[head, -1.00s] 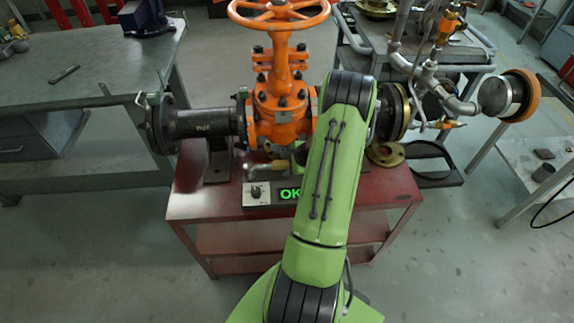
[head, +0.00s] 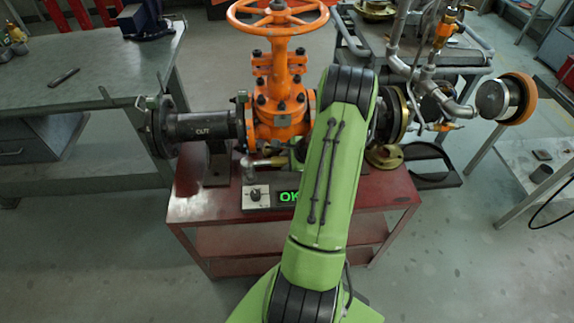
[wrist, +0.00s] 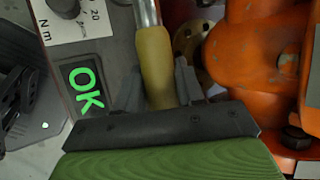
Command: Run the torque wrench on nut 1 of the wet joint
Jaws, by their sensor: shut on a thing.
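The torque wrench shows in the wrist view as a tan handle (wrist: 155,65) with a silver shaft running off the top edge. My gripper (wrist: 157,88) is shut on the handle, with one dark finger on each side. In the head view my green arm hides most of the gripper. A tan and grey piece, apparently the wrench (head: 264,162), sticks out left of the arm below the orange gate valve (head: 282,105). The valve is bolted to a black pipe spool (head: 203,125) on its left. I cannot tell which nut is nut 1. The wrench's working end is not clearly visible.
A torque readout (head: 287,197) glows green with "OK", beside a knob box (head: 256,195) on the red stand (head: 205,207). Grey benches stand left (head: 95,75) and right. Pipework and a brass flange (head: 385,157) crowd the valve's right side.

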